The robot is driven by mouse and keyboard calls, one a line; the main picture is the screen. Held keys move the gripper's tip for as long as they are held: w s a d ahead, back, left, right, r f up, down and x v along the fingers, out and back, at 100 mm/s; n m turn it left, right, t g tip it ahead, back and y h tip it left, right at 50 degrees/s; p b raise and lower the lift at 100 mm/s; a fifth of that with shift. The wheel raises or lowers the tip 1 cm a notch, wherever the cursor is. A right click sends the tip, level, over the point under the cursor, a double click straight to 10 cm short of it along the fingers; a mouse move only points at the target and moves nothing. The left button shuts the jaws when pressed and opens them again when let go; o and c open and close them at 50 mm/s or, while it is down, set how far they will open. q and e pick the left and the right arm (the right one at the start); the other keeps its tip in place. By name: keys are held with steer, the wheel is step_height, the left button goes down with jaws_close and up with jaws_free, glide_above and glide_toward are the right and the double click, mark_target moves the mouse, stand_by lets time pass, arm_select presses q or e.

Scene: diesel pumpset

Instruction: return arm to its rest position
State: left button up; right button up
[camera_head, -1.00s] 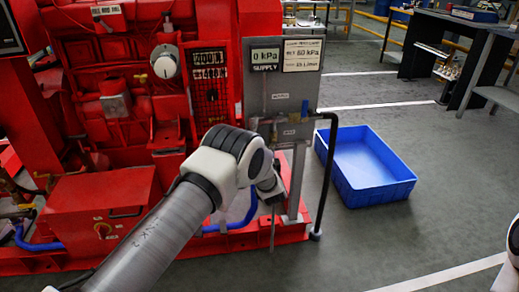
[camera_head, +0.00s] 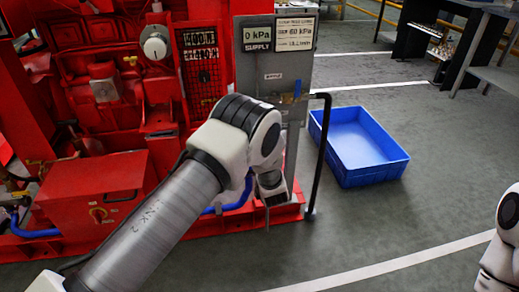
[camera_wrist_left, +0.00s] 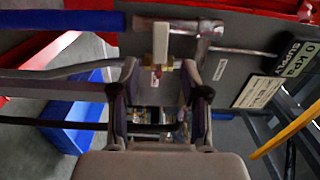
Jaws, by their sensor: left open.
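My left arm comes in from the lower left in the head view, its wrist bent down in front of the grey panel (camera_head: 273,55). The left gripper's fingers are mostly hidden there. In the left wrist view my left gripper (camera_wrist_left: 160,102) is open, with nothing held between its two fingers. A brass fitting with a pale block (camera_wrist_left: 161,42) shows beyond the fingertips, near the panel; I cannot tell the gap. My right arm (camera_head: 503,240) shows only in part at the right edge, and its gripper is out of view.
The red pumpset (camera_head: 95,130) stands left of and behind my left arm. A black bent pipe (camera_head: 322,150) runs down beside the panel. An empty blue crate (camera_head: 375,175) sits on the floor to the right. The floor in front of it is clear.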

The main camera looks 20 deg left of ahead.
arm_select(q)
steer(key=v, duration=0.4)
steer(key=shift+s, duration=0.15)
